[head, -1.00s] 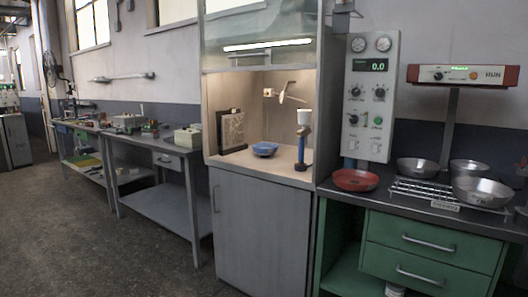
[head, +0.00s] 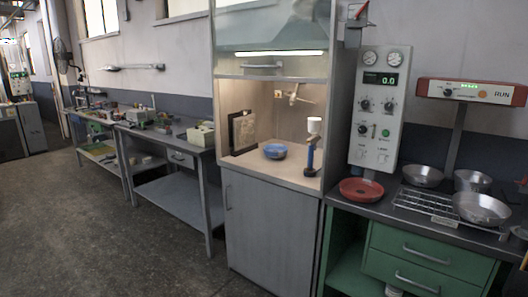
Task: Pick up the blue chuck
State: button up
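A blue, round, bowl-like thing (head: 275,151) sits on the floor of the lit hood near the middle of the head view. It is the most likely match for the blue chuck, but its details are too small to be sure. A dark stand with a blue upright (head: 311,157) and a white cup on top stands to its right in the same hood. My gripper is not in view, so I cannot tell its state or what it holds.
The hood (head: 268,180) is open at the front below its glass sash. A dark framed panel (head: 243,131) stands at its left. A red dish (head: 361,190), metal pans (head: 481,208) and a wire rack (head: 424,200) are on the green bench. Open floor (head: 110,220) lies left.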

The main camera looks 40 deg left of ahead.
aim_at(275, 150)
jog(key=u, duration=0.8)
jog(key=k, duration=1.05)
jog(key=u, duration=1.75)
jog(key=i, duration=1.9)
jog(key=z, duration=0.3)
jog(key=i, duration=1.3)
jog(key=z, duration=1.65)
jog(key=i, duration=0.8)
jog(key=z, duration=0.7)
